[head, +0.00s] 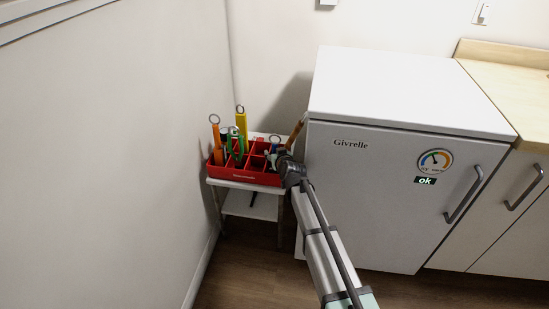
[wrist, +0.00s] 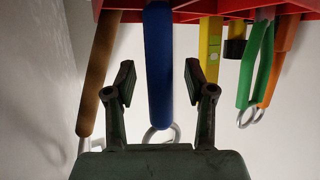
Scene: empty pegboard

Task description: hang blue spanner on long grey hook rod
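The blue spanner (wrist: 158,60) stands in the red tool holder (head: 257,179). In the wrist view its blue handle runs down from the holder, which looks upside down there, and ends in a silver ring partly hidden by my gripper's body. My gripper (wrist: 160,84) is open, with one finger on each side of the handle and gaps visible on both sides. In the head view my gripper (head: 284,160) is at the right end of the holder and hides part of it; only a small bit of blue (head: 275,141) shows. No long grey hook rod is in view.
Orange (head: 216,140), yellow (head: 241,122) and green (head: 236,146) tools stand left in the holder; a brown-handled one (head: 296,130) stands at the right. The holder sits on a small white stand (head: 250,204) between the wall and a white fridge (head: 390,190).

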